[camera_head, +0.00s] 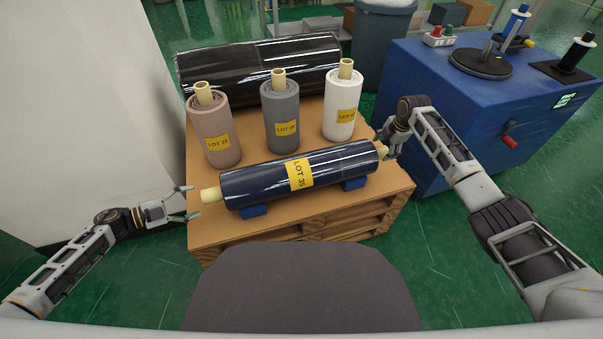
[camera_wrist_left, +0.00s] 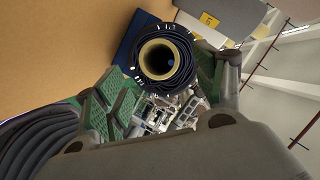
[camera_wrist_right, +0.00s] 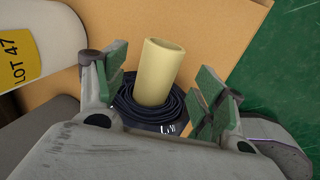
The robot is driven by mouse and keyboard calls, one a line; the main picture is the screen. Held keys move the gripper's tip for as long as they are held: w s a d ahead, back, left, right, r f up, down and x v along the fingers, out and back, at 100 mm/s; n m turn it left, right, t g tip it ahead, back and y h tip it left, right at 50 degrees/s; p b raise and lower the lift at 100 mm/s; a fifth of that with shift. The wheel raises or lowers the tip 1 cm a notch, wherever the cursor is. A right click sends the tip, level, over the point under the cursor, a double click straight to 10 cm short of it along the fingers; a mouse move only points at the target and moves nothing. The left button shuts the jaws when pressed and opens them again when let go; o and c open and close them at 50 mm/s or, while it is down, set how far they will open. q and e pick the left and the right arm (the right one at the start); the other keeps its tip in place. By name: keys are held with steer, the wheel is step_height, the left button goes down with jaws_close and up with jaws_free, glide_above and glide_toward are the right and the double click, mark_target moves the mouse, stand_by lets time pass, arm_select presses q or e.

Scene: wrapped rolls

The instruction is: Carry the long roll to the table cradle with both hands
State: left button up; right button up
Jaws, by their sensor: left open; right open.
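The long dark blue roll (camera_head: 270,180) with a yellow LOT 35 label lies across blue chocks (camera_head: 254,211) on a wooden pallet (camera_head: 290,240). Its pale core sticks out at both ends. My left gripper (camera_head: 188,202) is open just off the left core end (camera_head: 209,194). In the left wrist view the hollow core (camera_wrist_left: 158,60) faces the open jaws (camera_wrist_left: 160,95). My right gripper (camera_head: 386,146) is open at the right core end, partly hiding it. In the right wrist view the core (camera_wrist_right: 158,75) stands between the open fingers (camera_wrist_right: 165,85). I cannot make out a table cradle.
Three upright rolls, brown (camera_head: 218,140), grey (camera_head: 282,125) and white (camera_head: 343,115), stand close behind the long roll. A black roll (camera_head: 260,65) lies behind them. A blue cabinet (camera_head: 430,80) with reel stands is at right. A pale wall (camera_head: 80,110) is at left.

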mark_target(205, 197)
arm_select(q)
steer(key=shift+x, duration=2.65)
arm_select(e)
steer(key=shift+x, duration=2.7)
arm_select(q)
jaws_close()
arm_select(e)
jaws_close()
arm_select(q)
steer(key=shift+r, duration=0.1)
arm_select(e)
steer(key=shift+w+r, duration=0.1)
steer(key=shift+r, duration=0.05)
